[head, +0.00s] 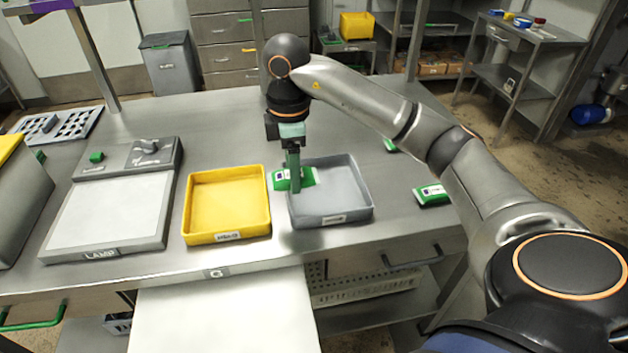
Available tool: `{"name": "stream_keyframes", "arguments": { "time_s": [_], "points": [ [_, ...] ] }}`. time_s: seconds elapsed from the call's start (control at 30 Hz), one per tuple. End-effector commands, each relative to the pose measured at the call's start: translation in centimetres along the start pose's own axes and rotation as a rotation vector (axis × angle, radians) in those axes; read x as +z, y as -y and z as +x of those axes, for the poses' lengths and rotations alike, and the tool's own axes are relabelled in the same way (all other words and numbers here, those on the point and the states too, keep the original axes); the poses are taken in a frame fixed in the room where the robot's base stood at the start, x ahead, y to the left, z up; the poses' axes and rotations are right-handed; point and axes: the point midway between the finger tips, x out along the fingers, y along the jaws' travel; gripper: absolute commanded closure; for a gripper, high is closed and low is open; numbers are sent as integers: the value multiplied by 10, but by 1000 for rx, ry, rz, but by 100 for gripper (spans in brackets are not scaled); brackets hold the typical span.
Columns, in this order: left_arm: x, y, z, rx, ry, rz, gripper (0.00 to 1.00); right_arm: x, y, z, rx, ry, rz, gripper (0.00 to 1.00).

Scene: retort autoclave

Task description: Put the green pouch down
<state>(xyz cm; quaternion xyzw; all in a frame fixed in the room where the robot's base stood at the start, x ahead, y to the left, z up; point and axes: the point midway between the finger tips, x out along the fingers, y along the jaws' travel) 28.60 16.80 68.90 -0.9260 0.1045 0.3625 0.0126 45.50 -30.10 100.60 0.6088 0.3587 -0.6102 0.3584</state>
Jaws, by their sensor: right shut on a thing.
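My right gripper (294,186) points straight down over the left side of the grey tray (345,218). It is shut on a green pouch (308,176) with a white and dark label. The fingers cover the middle of the pouch, and its ends show on both sides. In the picture the pouch overlaps the tray's left rear wall and reaches towards the yellow tray (228,236). I cannot tell whether it touches the tray. My left gripper is not in view.
Another green pouch (433,195) lies on the steel table right of the grey tray, and one more (390,145) lies further back, partly behind my arm. A lamp panel (110,217) stands left of the yellow tray. The yellow tray looks empty. The table behind the trays is clear.

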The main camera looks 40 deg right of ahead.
Motion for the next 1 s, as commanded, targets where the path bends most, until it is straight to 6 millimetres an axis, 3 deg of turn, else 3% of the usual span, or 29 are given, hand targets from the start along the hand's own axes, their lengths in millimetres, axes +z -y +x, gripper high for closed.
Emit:
{"name": "stream_keyframes", "arguments": {
  "time_s": [0.1, 0.33, 0.57, 0.8, 1.0],
  "points": [
    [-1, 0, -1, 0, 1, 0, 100, 19, -24, 13, -3, 2, 6, 94],
    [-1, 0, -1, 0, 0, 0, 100, 38, -50, 52, -2, 2, -1, 94],
    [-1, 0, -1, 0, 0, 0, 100, 44, -61, 68, -1, 0, -2, 94],
    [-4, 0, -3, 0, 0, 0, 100, 47, -64, 100, -2, 1, -5, 94],
    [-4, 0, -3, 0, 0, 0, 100, 47, -64, 103, 2, 0, -5, 94]
  ]
}}
